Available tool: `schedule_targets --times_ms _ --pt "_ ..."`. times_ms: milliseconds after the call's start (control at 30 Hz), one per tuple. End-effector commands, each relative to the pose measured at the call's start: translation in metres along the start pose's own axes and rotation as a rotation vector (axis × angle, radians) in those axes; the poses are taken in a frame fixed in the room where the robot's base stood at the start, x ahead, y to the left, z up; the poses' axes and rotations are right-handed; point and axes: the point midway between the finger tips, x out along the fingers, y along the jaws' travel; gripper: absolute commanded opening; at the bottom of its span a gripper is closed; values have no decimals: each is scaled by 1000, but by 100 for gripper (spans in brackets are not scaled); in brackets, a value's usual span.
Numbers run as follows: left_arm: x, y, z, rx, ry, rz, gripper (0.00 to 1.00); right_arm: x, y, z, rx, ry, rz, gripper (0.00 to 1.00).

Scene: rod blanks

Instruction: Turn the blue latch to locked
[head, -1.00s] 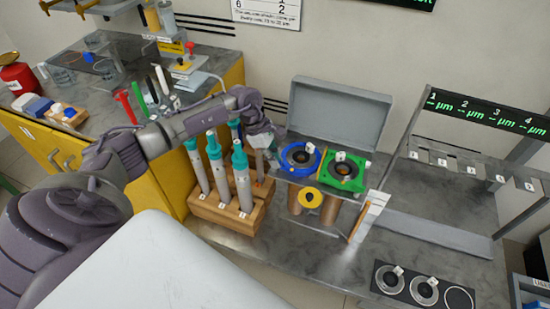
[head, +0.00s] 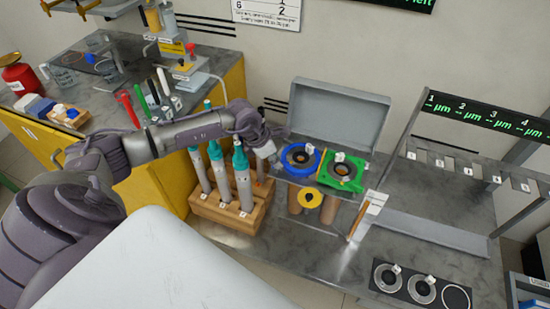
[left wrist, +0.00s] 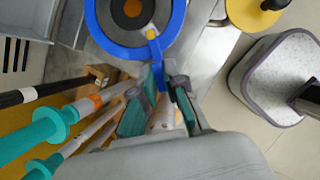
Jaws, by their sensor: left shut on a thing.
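The blue latch is a blue ring (head: 299,159) around a dark round centre, beside a green one (head: 342,172) on a grey case. In the left wrist view the blue ring (left wrist: 98,25) fills the top, and its narrow blue lever (left wrist: 156,50) with a yellow mark reaches down toward me. My left gripper (left wrist: 168,82) is shut on this lever, a finger on each side of it. In the head view my left gripper (head: 268,146) is at the left side of the blue ring, and the lever is hard to make out. My right gripper is not in view.
A wooden rack (head: 227,210) of teal-handled tools stands close below my left forearm. A yellow round part (head: 310,197) is below the rings. The case's raised grey lid (head: 338,112) stands behind. A black plate with round recesses (head: 392,282) is at the front right.

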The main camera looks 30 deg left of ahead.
Motion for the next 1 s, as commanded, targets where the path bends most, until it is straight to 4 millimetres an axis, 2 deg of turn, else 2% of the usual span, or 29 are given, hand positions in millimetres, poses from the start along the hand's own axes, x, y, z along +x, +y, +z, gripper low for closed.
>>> schedule_targets --times_ms 300,867,900,1000 --pt "-1 0 1 -130 -1 55 0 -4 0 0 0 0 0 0" --pt "-1 0 1 -163 -2 68 0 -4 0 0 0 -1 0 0" --pt "-1 0 1 -163 -2 68 13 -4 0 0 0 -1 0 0" --pt "-1 0 1 -163 -2 68 30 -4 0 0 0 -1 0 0"
